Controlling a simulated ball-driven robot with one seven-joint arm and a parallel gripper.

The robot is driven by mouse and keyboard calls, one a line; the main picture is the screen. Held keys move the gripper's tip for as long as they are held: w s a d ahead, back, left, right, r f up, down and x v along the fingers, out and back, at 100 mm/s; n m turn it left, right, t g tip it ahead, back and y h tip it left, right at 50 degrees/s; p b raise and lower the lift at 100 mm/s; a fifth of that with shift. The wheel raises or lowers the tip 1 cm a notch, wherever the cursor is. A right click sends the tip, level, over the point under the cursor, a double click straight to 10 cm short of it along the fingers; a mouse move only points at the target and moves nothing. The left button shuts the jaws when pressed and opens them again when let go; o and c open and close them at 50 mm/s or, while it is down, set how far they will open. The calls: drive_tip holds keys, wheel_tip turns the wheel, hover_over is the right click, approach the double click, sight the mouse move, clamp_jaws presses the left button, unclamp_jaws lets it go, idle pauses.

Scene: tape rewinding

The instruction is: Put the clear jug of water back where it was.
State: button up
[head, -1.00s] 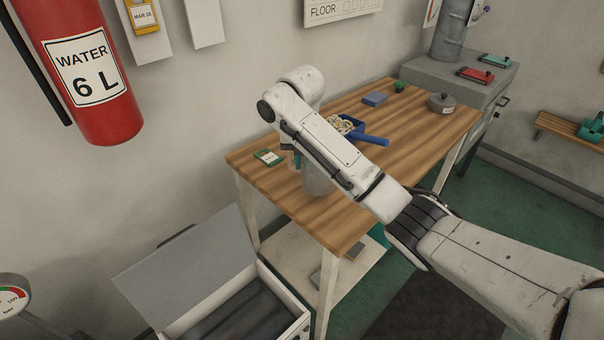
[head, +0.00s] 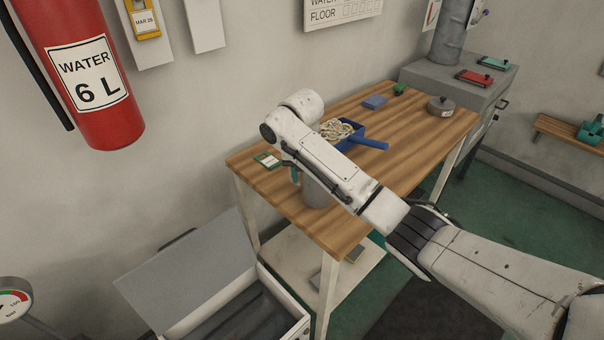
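A pale grey, cylindrical vessel (head: 316,194) stands at the near left part of the wooden table (head: 400,158), partly covered by my arm. I cannot tell for sure whether it is the clear jug, and no water can be made out in it. A narrow teal strip (head: 295,174) shows just left of it, too small to identify. My arm reaches over the table from the lower right, and its bent white link covers the place in front of the vessel. My gripper is hidden behind that link, so its fingers and any hold do not show.
A blue dustpan-like tray (head: 372,143) with pale coiled stuff lies mid-table. A green-edged card (head: 268,160) lies at the left edge. A blue block (head: 375,102) and a round grey weight (head: 440,106) stand farther back. An open-lidded chest (head: 190,270) stands on the floor at left.

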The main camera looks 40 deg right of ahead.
drive_tip(key=shift+o, duration=0.5)
drive_tip(key=shift+r, duration=0.15)
drive_tip(key=shift+r, duration=0.25)
drive_tip(key=r+p, duration=0.1)
drive_tip(key=r, duration=0.2)
drive_tip(key=r+p, duration=0.1)
drive_tip(key=r, duration=0.3)
drive_tip(key=s+a+r+p, duration=0.1)
drive_tip(key=r, duration=0.3)
drive_tip(key=shift+r, duration=0.25)
